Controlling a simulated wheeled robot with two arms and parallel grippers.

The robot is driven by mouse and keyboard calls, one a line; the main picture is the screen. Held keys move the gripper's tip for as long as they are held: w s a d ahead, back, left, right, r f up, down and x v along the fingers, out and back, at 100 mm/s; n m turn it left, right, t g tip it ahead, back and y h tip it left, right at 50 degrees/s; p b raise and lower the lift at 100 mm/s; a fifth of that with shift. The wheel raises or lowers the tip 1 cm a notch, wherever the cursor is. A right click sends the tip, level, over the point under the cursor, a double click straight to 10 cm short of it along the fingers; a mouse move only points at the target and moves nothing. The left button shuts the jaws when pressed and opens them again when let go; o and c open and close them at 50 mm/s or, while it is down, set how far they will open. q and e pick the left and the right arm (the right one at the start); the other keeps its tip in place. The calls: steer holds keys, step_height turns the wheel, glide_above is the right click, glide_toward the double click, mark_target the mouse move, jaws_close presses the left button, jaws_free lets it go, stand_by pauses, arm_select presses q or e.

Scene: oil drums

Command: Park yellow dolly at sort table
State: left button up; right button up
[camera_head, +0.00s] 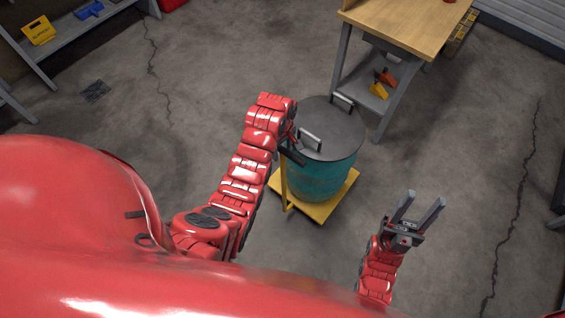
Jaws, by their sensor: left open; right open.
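The yellow dolly (318,211) stands on the floor in the middle, with a teal drum (322,178) with a dark lid upright on its platform. Its yellow handle post (283,188) rises at the left side, topped by a dark bar. The wooden-topped sort table (408,22) is at the upper right, a short gap beyond the drum. My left gripper (294,142) is open at the top of the handle, beside the drum's lid; my arm partly hides it, and I cannot tell whether it touches the bar. My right gripper (420,207) is open and empty, right of the dolly.
The table's grey leg (387,115) stands close to the drum's upper right. Orange and yellow tools (380,88) lie on the table's lower shelf. A grey shelf (75,28) with a yellow bin (39,30) is at the upper left. Floor left and right of the dolly is clear.

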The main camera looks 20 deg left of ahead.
arm_select(q)
steer(key=shift+f+p, duration=0.55)
steer(key=shift+f, duration=1.65)
jaws_close()
